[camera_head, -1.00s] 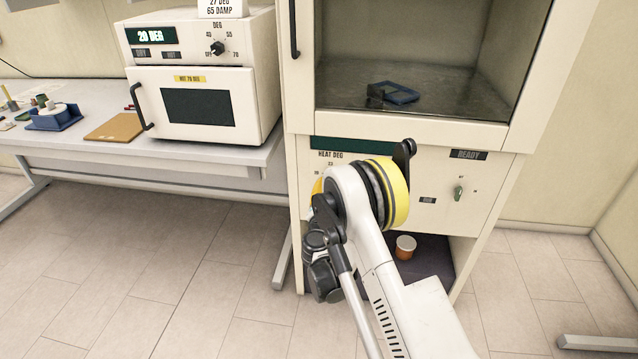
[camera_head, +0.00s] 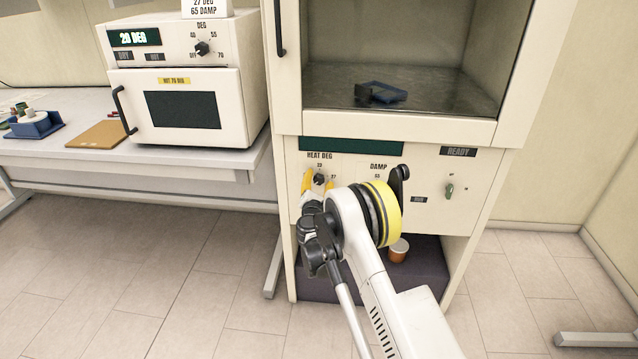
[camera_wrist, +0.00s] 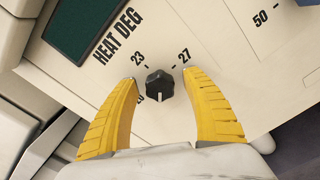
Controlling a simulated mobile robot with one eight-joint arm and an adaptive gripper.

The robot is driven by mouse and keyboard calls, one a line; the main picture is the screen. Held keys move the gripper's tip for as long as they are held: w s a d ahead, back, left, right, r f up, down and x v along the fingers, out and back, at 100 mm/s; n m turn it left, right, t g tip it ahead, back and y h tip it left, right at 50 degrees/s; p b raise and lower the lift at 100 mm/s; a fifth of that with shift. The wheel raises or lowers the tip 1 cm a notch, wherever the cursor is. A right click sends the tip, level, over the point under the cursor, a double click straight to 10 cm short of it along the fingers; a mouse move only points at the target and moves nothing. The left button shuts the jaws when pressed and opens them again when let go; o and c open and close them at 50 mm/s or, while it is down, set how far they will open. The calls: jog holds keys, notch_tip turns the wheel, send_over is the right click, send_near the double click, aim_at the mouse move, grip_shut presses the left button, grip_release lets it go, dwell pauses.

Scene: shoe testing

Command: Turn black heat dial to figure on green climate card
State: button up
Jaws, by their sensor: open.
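The black heat dial (camera_head: 319,179) is on the cabinet's lower panel under the label HEAT DEG. In the wrist view the dial (camera_wrist: 159,84) has 23 at its upper left and 27 at its upper right; a lower-left figure is partly hidden by a finger. A pale mark shows on the dial's lower side. My gripper (camera_wrist: 160,78) is open, with one yellow finger on each side of the dial; contact does not show. In the head view my gripper (camera_head: 319,187) is at the dial. A card (camera_head: 205,9) on the oven reads 27 DEG, 65 DAMP; it looks white, its top cut off.
A DAMP scale (camera_head: 378,167) lies right of the heat dial, its knob hidden behind my arm.

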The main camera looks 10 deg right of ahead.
jog(key=c, duration=1.2)
jog(key=shift+m, duration=0.4)
jog(key=m, duration=1.3)
jog(key=shift+f+m, duration=0.1)
jog(key=shift+m, duration=1.8)
